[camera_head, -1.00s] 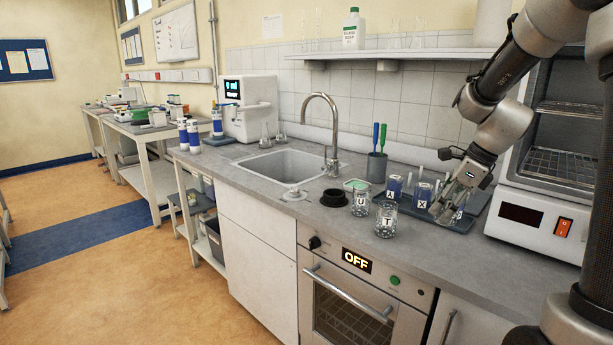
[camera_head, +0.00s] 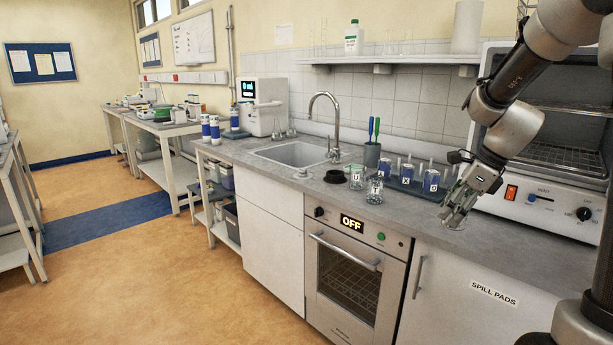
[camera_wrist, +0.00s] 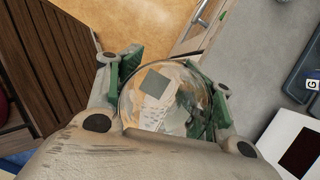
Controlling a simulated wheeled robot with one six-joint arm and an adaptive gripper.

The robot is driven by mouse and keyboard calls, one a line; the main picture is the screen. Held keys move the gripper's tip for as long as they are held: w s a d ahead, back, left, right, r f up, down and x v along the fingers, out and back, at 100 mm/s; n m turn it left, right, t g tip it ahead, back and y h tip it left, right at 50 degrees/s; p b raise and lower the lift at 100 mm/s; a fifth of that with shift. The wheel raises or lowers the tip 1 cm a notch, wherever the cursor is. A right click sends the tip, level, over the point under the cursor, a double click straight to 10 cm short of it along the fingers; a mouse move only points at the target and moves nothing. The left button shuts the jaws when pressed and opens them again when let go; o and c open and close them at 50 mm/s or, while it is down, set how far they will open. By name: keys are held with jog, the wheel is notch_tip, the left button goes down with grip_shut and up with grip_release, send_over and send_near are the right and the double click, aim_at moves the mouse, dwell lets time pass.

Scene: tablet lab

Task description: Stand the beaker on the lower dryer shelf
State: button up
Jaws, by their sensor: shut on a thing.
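My gripper (camera_head: 460,208) is shut on a clear glass beaker, near the counter's front edge, right of the tray. The beaker (camera_wrist: 152,85) shows between the green-padded fingers in the wrist view, with a pale label patch seen on it. In the head view the fingers mostly hide it. The dryer (camera_head: 540,200) stands on the counter at right, beyond my gripper. Its wire lower shelf (camera_head: 565,157) and an upper shelf (camera_head: 580,108) are visible inside. My arm covers part of the dryer's opening.
Two glass beakers marked U (camera_head: 356,178) and T (camera_head: 375,190) stand on the counter left of my gripper. A dark tray (camera_head: 415,189) holds several blue-labelled vessels. A sink (camera_head: 290,152) is farther left. The counter right of my gripper looks clear.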

jog(key=shift+w+n, duration=0.3)
jog(key=shift+s+d+n+g+y, duration=0.1)
jog(key=shift+n+g+y, duration=0.2)
jog(key=shift+n, duration=0.5)
jog(key=n, duration=0.1)
jog(key=d+n+g, duration=0.1)
jog(key=n, duration=0.1)
jog(key=shift+r, duration=0.15)
jog(key=n, duration=0.1)
jog(key=n+g, duration=0.2)
jog(key=n, duration=0.1)
jog(key=shift+w+d+f, duration=0.3)
jog(key=shift+w+f, duration=0.1)
jog(key=w+a+f+n+g+h, duration=0.1)
jog(key=a+f+n+h, duration=0.1)
jog(key=a+f+n, duration=0.2)
jog(key=w+a+f+n+g+h, duration=0.1)
jog(key=a+f+n+g+h, duration=0.1)
jog(key=f+n, duration=0.9)
notch_tip(320, 180, down, 5)
jog(key=shift+w+a+f, duration=0.15)
jog(key=shift+w+a, duration=0.15)
jog(key=shift+a, duration=0.6)
